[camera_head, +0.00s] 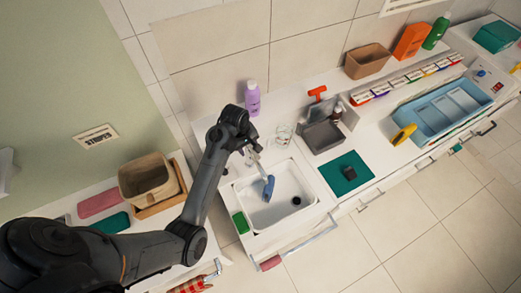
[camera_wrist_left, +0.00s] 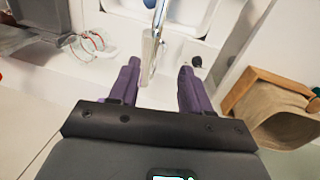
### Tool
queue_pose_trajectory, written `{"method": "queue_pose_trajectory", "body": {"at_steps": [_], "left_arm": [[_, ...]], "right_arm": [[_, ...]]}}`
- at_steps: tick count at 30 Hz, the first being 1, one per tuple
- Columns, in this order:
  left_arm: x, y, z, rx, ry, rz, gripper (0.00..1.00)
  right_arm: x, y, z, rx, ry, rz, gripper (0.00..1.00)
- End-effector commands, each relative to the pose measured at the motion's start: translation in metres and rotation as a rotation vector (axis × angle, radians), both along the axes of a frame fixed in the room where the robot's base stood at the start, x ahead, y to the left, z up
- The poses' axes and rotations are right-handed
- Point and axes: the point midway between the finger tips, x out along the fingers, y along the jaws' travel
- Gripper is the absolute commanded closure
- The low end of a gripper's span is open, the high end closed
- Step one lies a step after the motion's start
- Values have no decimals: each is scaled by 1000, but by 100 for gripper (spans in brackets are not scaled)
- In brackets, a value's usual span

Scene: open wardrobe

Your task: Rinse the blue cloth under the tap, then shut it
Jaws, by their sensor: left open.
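A blue cloth (camera_head: 268,188) lies in the white sink basin (camera_head: 305,207), towards its back left, in the head view. My left gripper (camera_head: 249,152) is at the back edge of the sink, by the tap. In the left wrist view the gripper (camera_wrist_left: 160,66) is open, its two purple fingers apart with nothing held between them. The metal tap (camera_wrist_left: 155,42) stands just beyond the fingertips, between them in the picture. A small dark round knob (camera_wrist_left: 196,61) is near the right fingertip. I cannot tell whether water runs. My right gripper is not in view.
A green sponge (camera_head: 240,222) sits at the sink's left front corner. A purple bottle (camera_head: 252,98) and a glass jar (camera_head: 284,134) stand behind the sink. A grey metal container (camera_head: 322,135) and a teal mat (camera_head: 345,173) are to its right. A tan bin (camera_head: 145,178) is at left.

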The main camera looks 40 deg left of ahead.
Motion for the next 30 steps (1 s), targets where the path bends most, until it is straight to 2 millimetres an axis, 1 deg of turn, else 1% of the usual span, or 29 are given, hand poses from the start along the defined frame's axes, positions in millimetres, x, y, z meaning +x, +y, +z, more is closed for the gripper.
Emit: {"method": "queue_pose_trajectory", "body": {"at_steps": [1, 2, 5, 8, 11, 15, 20, 24, 30], "left_arm": [[7, -1, 7, -1, -15, -1, 52], [10, -1, 9, -1, -20, -2, 52], [15, -2, 8, -1, -29, -3, 52], [17, -3, -2, 0, -28, -4, 52], [19, -3, -17, 0, -28, -3, 52], [23, -5, -41, 0, -27, -4, 52], [27, -6, -65, 2, -28, -4, 52], [31, -8, -78, 1, -31, -5, 52], [32, -8, -89, 1, -30, -4, 52]], "right_arm": [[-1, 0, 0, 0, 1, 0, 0], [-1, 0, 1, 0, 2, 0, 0], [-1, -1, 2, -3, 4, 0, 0], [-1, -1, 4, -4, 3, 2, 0], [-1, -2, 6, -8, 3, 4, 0], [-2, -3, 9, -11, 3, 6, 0], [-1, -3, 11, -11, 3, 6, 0], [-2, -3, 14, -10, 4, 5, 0], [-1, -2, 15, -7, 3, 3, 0]]}}
